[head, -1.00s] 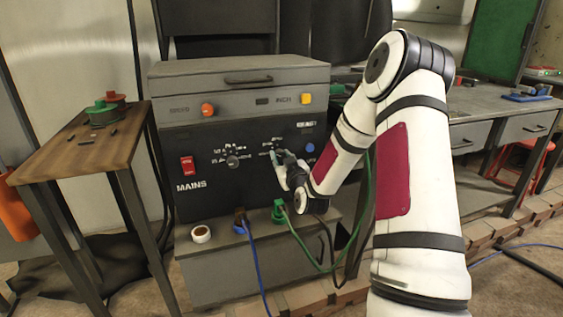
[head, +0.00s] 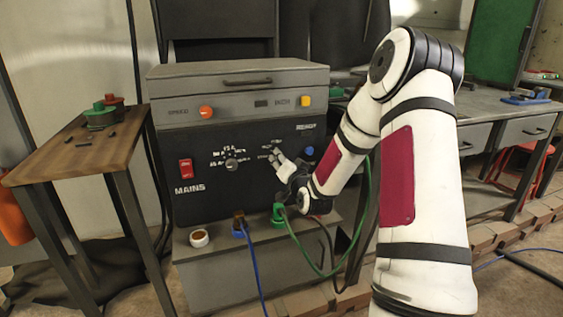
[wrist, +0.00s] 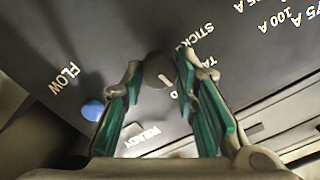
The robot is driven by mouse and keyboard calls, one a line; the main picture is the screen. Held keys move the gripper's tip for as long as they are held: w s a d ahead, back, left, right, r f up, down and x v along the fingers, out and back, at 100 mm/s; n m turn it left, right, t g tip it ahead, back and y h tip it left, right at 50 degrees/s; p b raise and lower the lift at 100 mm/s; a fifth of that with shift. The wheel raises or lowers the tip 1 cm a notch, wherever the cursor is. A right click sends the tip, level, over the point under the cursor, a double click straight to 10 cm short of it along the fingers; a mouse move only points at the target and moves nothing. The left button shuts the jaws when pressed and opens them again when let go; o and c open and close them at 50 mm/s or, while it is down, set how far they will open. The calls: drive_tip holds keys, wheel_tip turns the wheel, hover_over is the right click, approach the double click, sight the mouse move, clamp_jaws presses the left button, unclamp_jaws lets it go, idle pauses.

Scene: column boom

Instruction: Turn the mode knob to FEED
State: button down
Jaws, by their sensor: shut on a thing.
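The mode knob (wrist: 157,72) is a round, dark grey knob on the black front panel of the welding machine (head: 236,160). In the wrist view it sits between the fingertips of my gripper (wrist: 160,66), which has teal pads and is shut on it. A pale mark shows at the knob's lower right edge. The label STICK and a partly covered label starting with TA stand right of the knob; I cannot read FEED. In the head view my gripper (head: 276,155) is at the panel and covers the knob.
A blue button (wrist: 92,110) is near my left finger. Left on the panel are another knob (head: 231,163) and the red MAINS switch (head: 186,169). Green (head: 278,212) and blue (head: 239,228) plugs with cables are below my gripper. A wooden table (head: 78,152) stands left.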

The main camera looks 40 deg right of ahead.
drive_tip(key=shift+m, duration=0.7)
drive_tip(key=c, duration=1.2)
unclamp_jaws()
drive_tip(key=shift+c, duration=0.2)
drive_tip(key=v, duration=1.2)
